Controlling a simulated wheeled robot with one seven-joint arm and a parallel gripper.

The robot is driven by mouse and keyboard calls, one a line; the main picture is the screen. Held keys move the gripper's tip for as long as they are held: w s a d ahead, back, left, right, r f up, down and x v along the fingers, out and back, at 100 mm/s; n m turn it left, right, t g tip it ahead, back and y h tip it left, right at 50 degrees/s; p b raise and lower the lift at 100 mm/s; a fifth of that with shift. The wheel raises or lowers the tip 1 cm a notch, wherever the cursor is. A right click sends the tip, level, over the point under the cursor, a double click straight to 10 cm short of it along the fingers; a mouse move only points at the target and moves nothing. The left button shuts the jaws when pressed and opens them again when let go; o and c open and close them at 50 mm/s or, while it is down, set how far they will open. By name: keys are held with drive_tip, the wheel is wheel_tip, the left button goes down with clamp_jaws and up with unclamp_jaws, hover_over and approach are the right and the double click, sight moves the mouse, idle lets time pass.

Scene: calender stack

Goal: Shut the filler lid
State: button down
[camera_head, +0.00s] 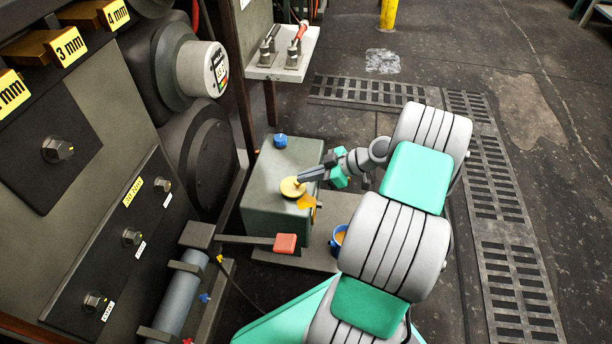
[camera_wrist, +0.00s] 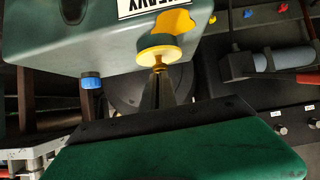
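The filler lid (camera_head: 291,189) is a round yellow disc on top of a grey-green box (camera_head: 262,214). It lies about flat in the head view. In the wrist view the lid (camera_wrist: 160,50) appears upside down, with a small brass-coloured knob (camera_wrist: 160,68) towards me. My gripper (camera_head: 302,180) reaches in from the right, its fingertips at the lid. In the wrist view the dark fingers of my gripper (camera_wrist: 160,74) are close together at the knob and seem to pinch it. The contact itself is small and partly hidden.
A blue cap (camera_head: 280,141) stands on the box's far end. An orange-yellow patch (camera_head: 308,203) runs over the box edge beside the lid. A red-ended lever (camera_head: 286,243) and a blue cup (camera_head: 338,236) are near. The machine panel (camera_head: 110,240) bounds the left; floor is open at right.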

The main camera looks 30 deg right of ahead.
drive_tip(key=f, duration=0.1)
drive_tip(key=s+f, duration=0.1)
drive_tip(key=f, duration=0.1)
drive_tip(key=shift+m, duration=0.3)
wheel_tip(320, 180, up, 7)
drive_tip(key=p, duration=0.4)
drive_tip(key=s+d+f+p, duration=0.1)
drive_tip(key=s+d+f, duration=0.35)
drive_tip(key=d, duration=0.25)
wheel_tip(320, 180, up, 27)
drive_tip(key=m+g+h+p, duration=0.3)
drive_tip(key=g+h+p, duration=0.15)
drive_tip(key=p, duration=1.25)
hover_over(298, 189)
drive_tip(key=s+a, duration=0.3)
drive_tip(key=s+a+r+m+h+p, duration=0.1)
drive_tip(key=s+a+r+m+p, duration=0.1)
drive_tip(key=r, duration=0.6)
drive_tip(key=s+a+r+m+h+p, duration=0.1)
drive_tip(key=s+a+r+m+p, duration=0.1)
drive_tip(key=s+a+r+p, duration=0.3)
drive_tip(key=s+a+r+m+h+p, duration=0.2)
drive_tip(key=s+a+r+p, duration=0.2)
drive_tip(key=r+p, duration=0.4)
wheel_tip(298, 189, up, 5)
drive_tip(key=shift+s+f+m+p, duration=0.15)
drive_tip(key=shift+s+m+p, duration=0.2)
drive_tip(key=shift+s, duration=0.1)
drive_tip(key=shift+a, duration=0.1)
